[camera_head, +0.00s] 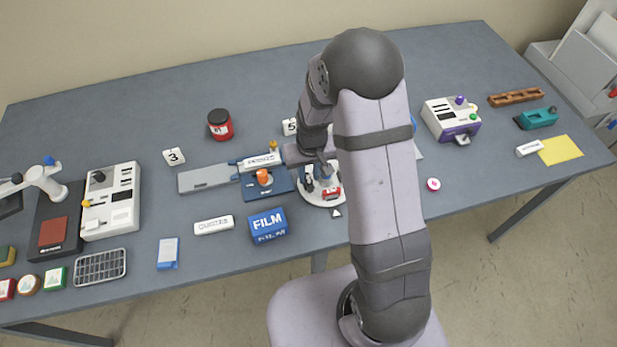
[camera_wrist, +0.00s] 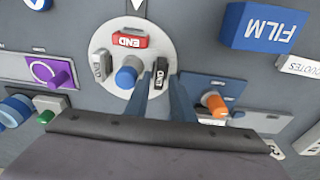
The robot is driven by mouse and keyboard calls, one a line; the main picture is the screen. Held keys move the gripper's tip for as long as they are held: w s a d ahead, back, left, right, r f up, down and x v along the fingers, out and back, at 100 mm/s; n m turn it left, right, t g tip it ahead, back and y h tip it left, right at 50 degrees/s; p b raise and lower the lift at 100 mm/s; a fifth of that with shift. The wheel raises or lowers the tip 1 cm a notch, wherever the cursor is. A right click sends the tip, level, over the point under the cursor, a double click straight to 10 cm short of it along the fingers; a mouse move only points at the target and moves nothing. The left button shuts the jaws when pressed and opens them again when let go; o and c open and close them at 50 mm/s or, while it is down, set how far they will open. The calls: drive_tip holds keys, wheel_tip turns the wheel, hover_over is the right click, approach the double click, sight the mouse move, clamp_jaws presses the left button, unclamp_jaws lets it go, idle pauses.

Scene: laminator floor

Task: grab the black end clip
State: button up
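The black end clip (camera_wrist: 161,74) stands at the right side of a round white dish in the wrist view. It has white lettering on it. My gripper (camera_wrist: 161,80) has its two blue-grey fingers on either side of the black clip, with the tips apart; I cannot tell whether they touch it. A red clip marked END (camera_wrist: 130,40) and a grey clip (camera_wrist: 101,66) are on the same dish, around a blue knob (camera_wrist: 126,77). In the head view, my arm partly hides the white dish (camera_head: 312,197).
An orange knob (camera_wrist: 214,103) on a blue plate is close to the right of my fingers. A blue FILM box (camera_wrist: 264,27) lies beyond. The QUOTES block (camera_head: 213,225) is further left in the head view.

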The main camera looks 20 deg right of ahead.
drive_tip(key=shift+w+f, duration=0.15)
drive_tip(key=shift+f, duration=0.8)
clamp_jaws()
drive_tip(key=shift+r, duration=0.15)
